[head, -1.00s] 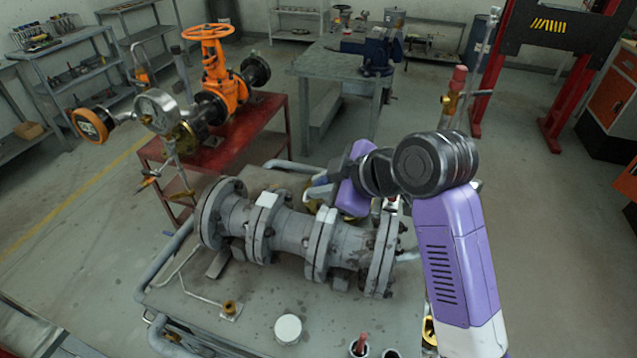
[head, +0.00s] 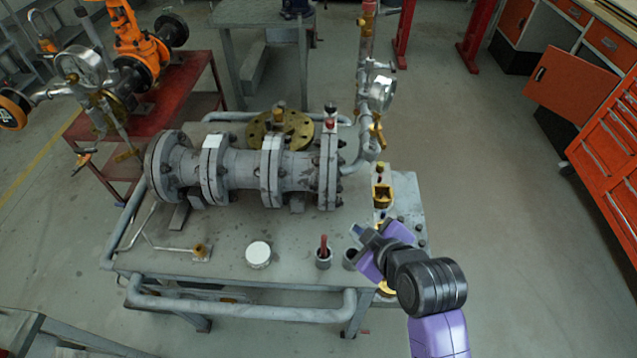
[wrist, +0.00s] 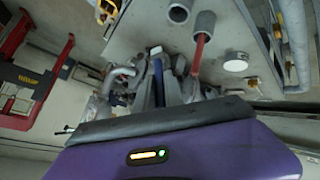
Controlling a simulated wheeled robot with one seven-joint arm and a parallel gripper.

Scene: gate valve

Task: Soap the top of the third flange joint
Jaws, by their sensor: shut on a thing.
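The grey pipe (head: 240,168) lies across the bench with several bolted flange joints. Counted from the left, the third flange joint (head: 271,172) has a pale patch on its top; the second flange joint (head: 212,172) has a brighter white one. My gripper (head: 362,238) is in front of the pipe's right end, low over the bench's right side and apart from the pipe. It is shut on a slim blue tool (wrist: 158,80) with a pale tip, upright between the fingers in the wrist view.
A cup with a red-handled tool (head: 323,254) and an empty cup (head: 350,260) stand near my gripper. A white round lid or tub (head: 258,254) is left of them. A vertical pipe with a gauge (head: 380,92) rises behind right. A brass flange (head: 285,128) lies behind the pipe.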

